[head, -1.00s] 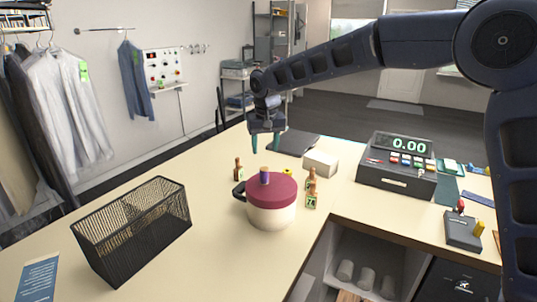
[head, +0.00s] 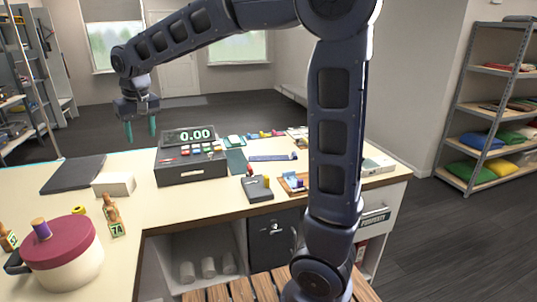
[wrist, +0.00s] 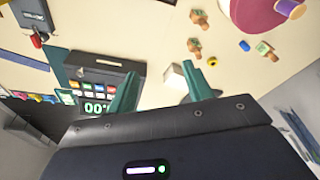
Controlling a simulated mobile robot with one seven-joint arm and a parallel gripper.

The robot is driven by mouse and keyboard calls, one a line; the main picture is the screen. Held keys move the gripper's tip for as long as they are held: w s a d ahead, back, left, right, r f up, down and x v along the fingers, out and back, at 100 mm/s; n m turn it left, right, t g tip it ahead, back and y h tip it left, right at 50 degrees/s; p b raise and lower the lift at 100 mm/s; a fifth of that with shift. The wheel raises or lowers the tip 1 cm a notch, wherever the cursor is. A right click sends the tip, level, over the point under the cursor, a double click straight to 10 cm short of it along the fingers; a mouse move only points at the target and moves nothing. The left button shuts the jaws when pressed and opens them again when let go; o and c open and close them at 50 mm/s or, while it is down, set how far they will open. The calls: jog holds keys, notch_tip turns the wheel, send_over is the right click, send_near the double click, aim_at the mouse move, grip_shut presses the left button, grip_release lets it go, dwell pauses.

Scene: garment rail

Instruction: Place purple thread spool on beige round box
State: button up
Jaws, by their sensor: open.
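The purple thread spool (head: 41,229) stands upright on the maroon lid (head: 66,240) of the beige round box (head: 78,272), at the lower left of the head view. The spool also shows in the wrist view (wrist: 291,8), at the top right corner on the lid (wrist: 248,14). The box has a dark handle at its left.

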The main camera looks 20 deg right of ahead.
jog(key=s+d+m+t, duration=0.1)
jog(key=s+d+m, duration=0.1)
jog(key=d, duration=1.1)
jog(key=s+d+m, duration=0.1)
jog(key=s+d, duration=0.1)
jog(key=d, duration=1)
jog(key=s+d+f+m+t+h, duration=0.1)
jog(key=s+d+f+m, duration=0.2)
jog(key=s+d, duration=0.9)
jog(key=d+f, duration=0.3)
jog(key=shift+f, duration=0.15)
jog(key=shift+o, duration=0.2)
